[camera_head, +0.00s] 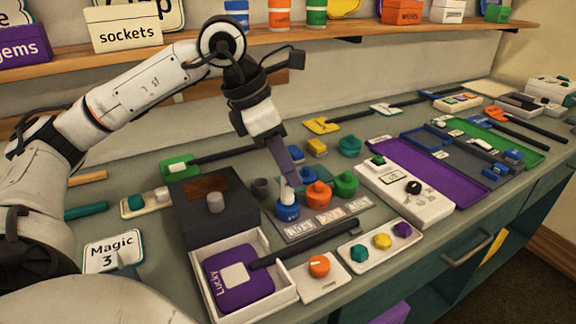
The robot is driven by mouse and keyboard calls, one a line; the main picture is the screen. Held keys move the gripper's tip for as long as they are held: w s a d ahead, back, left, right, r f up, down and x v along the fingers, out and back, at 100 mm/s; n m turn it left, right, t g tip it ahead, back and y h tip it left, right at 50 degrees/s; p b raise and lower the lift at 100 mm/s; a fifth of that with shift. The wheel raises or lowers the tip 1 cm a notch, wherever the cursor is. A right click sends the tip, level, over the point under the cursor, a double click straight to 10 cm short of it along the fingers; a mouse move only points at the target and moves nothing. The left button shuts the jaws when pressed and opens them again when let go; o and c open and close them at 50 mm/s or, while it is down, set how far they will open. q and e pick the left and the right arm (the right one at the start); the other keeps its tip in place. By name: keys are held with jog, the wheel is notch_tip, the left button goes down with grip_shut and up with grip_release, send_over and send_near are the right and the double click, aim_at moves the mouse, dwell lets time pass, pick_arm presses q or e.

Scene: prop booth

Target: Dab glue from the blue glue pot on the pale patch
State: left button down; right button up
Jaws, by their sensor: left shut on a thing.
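The blue glue pot (287,211) stands on a grey mat, in front of orange and green pots. A small whitish top (288,196) shows above its collar. My left gripper (289,184) comes down from above and is shut on this top, with its fingertips just over the pot. The gripped part is mostly hidden by the fingers. The pale patch (235,275) is a whitish square on a purple "Lucky" paddle (256,288), which lies in a white tray (206,290) at lower middle. My right gripper is not in view.
The paddle's dark handle (318,239) sticks out rightward over the tray's edge. A dark box (212,222) with a grey knob stands left of the pot. Labelled tiles (330,216) lie before the pots. A white knob panel (405,195) stands to the right.

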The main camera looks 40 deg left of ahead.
pick_arm(q)
jog(key=shift+f+b, duration=0.4)
jog(key=shift+f, duration=0.05)
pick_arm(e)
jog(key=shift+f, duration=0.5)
pick_arm(q)
jog(key=shift+s+f, duration=0.1)
jog(key=shift+f, duration=0.05)
dwell(1.1)
